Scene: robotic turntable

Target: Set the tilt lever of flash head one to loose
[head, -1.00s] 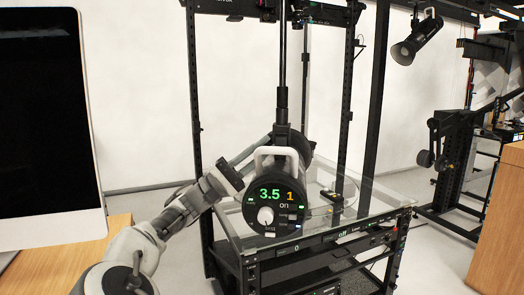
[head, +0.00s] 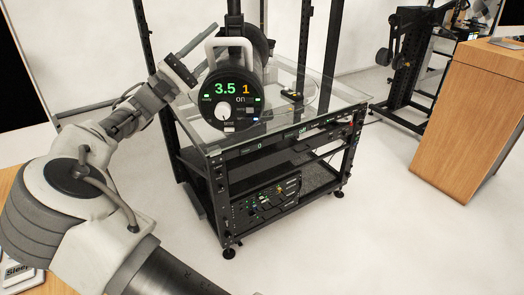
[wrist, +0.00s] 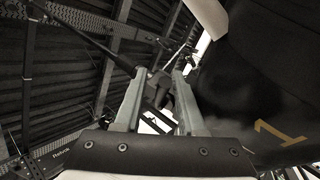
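In the wrist view the flash head (wrist: 262,85) fills the right side, with a large orange 1. My gripper (wrist: 159,73) is beside the flash head's left side, its two fingers apart. A dark part (wrist: 157,92), perhaps the tilt lever, shows between the fingers; I cannot tell whether they touch it. In the head view the lever cannot be made out.
The cart (head: 270,150) carries a glass top and lower shelves with equipment. A wooden cabinet (head: 475,115) stands at the right, near a black stand (head: 408,60). Open floor lies between the cart and cabinet.

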